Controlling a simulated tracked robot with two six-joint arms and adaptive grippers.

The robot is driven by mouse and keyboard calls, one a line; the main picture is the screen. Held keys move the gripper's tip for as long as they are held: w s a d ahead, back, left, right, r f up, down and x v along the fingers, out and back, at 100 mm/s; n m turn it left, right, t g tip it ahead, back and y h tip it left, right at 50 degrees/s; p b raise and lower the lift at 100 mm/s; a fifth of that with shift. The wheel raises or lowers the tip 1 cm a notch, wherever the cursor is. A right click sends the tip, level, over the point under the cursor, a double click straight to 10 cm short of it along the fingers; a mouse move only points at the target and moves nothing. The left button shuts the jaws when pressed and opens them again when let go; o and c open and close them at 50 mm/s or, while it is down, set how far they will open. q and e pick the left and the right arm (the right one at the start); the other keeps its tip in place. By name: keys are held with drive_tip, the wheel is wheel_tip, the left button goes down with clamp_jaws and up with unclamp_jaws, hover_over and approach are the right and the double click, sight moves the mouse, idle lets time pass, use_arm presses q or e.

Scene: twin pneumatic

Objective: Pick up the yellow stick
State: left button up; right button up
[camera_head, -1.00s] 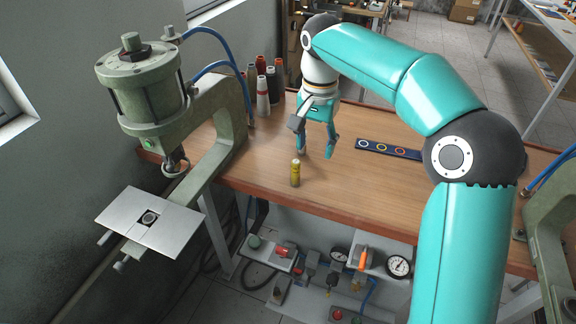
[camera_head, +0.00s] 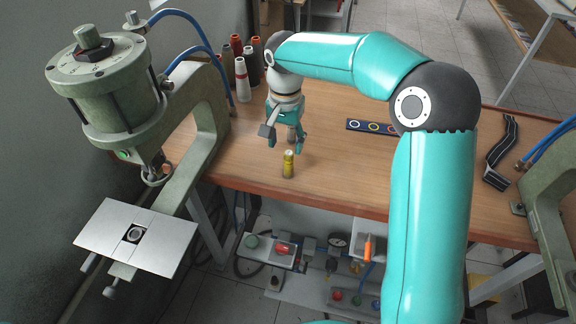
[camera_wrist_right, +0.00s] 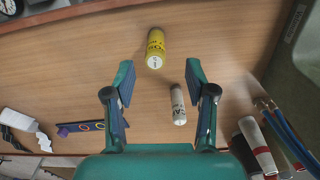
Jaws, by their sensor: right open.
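The yellow stick (camera_head: 288,163) stands upright on the wooden workbench, near its front edge, in the head view. It also shows in the wrist view (camera_wrist_right: 156,46), beyond the fingertips and roughly in line with the gap between them. My right gripper (camera_head: 286,146) is open and empty, pointing down just behind the yellow stick. In the wrist view the open fingers (camera_wrist_right: 159,72) stand apart on either side. A pale stick (camera_wrist_right: 178,104) with dark lettering stands near the right finger in that view. My left gripper is not in view.
A green pneumatic press (camera_head: 205,130) stands at the left, and another (camera_head: 553,190) at the right edge. Several spools (camera_head: 242,80) stand behind the gripper. A dark strip with coloured rings (camera_head: 372,128) lies to the right.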

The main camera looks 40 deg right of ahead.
sight(288, 161)
wheel_tip(288, 161, down, 2)
drive_tip(key=shift+s+f, duration=0.1)
drive_tip(key=shift+s, duration=0.05)
drive_tip(key=f, duration=0.1)
drive_tip(key=f+p, duration=0.1)
drive_tip(key=f, duration=0.2)
drive_tip(key=shift+d+f+p, duration=0.35)
drive_tip(key=shift+f, duration=0.25)
clamp_jaws()
